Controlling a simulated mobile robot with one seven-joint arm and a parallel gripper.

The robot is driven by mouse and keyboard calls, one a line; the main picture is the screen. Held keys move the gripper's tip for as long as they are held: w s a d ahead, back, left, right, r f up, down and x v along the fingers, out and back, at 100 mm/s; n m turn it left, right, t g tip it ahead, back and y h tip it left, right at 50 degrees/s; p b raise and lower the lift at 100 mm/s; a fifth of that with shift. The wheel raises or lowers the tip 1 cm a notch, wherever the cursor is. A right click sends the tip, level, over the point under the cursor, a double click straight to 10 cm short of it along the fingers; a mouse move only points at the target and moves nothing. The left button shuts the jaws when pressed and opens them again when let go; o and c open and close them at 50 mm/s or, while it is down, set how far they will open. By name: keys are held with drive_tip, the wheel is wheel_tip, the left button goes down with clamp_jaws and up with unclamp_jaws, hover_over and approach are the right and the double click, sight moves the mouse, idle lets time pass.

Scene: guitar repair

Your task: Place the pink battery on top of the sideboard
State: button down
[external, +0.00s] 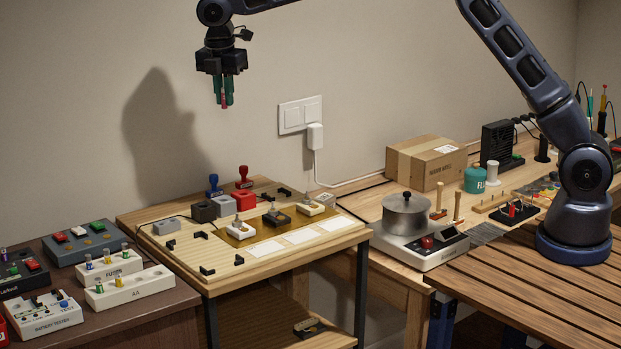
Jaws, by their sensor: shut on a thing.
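My gripper (223,97) is at the upper left of the external view, pointing down. Its green-tipped fingers are shut on the pink battery (224,101), which hangs upright between them, partly hidden by the fingers. The battery is high in the air, clear of every surface, in front of the bare wall. The dark brown piece of furniture at the lower left, which looks like the sideboard (125,319), is lower than the gripper and to its left. Its top carries battery holders and devices.
A white AA holder (130,287), a Fujifilm-like holder (109,267), a battery tester (45,316) and a grey button box (84,243) crowd the sideboard. The light wooden table (185,258) beside it holds stamps and small boxes. A strip near the sideboard's front right is bare.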

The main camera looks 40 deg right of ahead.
drive_tip(key=s+a+n, duration=0.4)
drive_tip(key=s+a, duration=0.3)
drive_tip(key=a, duration=0.3)
drive_tip(key=s+a+n, duration=0.5)
drive_tip(key=s+a, duration=0.1)
drive_tip(key=a, duration=0.3)
drive_tip(key=n+y, duration=0.1)
drive_tip(key=n, duration=0.5)
hover_over(172, 297)
drive_tip(key=shift+t, duration=0.4)
drive_tip(key=f, duration=2)
drive_tip(key=shift+s+f, duration=0.1)
drive_tip(key=shift+s, duration=0.2)
drive_tip(key=shift+f, duration=2.6)
drive_tip(key=shift+f, duration=0.1)
drive_tip(key=c, duration=1.5)
unclamp_jaws()
drive_tip(key=shift+o, duration=0.2)
wheel_tip(172, 297, up, 12)
drive_tip(key=s, duration=0.1)
drive_tip(key=shift+s+d, duration=0.2)
